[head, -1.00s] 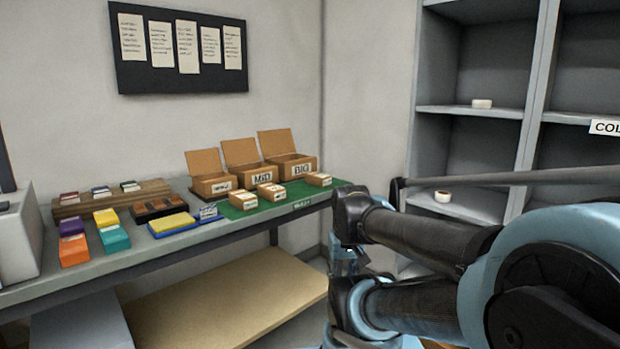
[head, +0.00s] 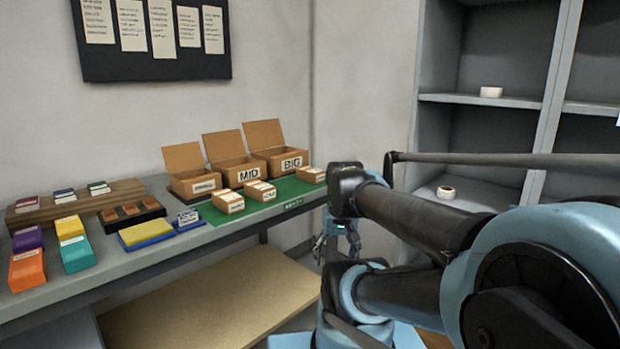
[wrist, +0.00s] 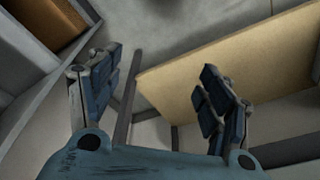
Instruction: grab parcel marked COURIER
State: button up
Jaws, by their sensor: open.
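Several small brown parcels with white labels lie on the green mat (head: 279,202) at the right end of the grey table. One parcel (head: 228,201) is at the front left, a second parcel (head: 259,191) is just right of it, and a third parcel (head: 312,175) is at the mat's right end. Their labels are too small to read, so I cannot tell which says COURIER. My gripper (head: 336,240) hangs beyond the table's right end, below its top. In the wrist view my gripper (wrist: 160,82) is open and empty, above the lower board and floor.
Three open cartons stand behind the parcels: a small one (head: 194,185), MID (head: 241,174) and BIG (head: 285,161). Coloured boxes, a yellow-and-blue pad (head: 146,232) and a wooden rack (head: 75,203) fill the table's left. A tan board (head: 205,300) lies below. Grey shelves (head: 480,100) stand right.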

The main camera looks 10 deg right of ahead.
jog(key=w+d+r+m+y, duration=0.1)
jog(key=w+r+m, duration=0.95)
jog(key=w, duration=0.35)
jog(key=w+d+r+m+y, duration=0.1)
jog(key=w+r+m, duration=0.9)
jog(key=w+r, duration=0.3)
jog(key=w+d+r+m+t, duration=0.1)
jog(key=w+d+r+m, duration=0.1)
jog(key=w+m, duration=0.7)
jog(key=n, duration=0.2)
send_over(311, 169)
jog(key=s+d, duration=0.1)
jog(key=s, duration=0.1)
jog(key=shift+y, duration=0.3)
notch_tip(311, 169, down, 9)
jog(key=shift+d, duration=0.1)
jog(key=shift+x, duration=3.25)
jog(key=shift+f, duration=0.3)
jog(key=shift+c, duration=0.3)
jog(key=shift+s, duration=0.15)
jog(key=c, duration=1.6)
jog(key=shift+r, duration=0.1)
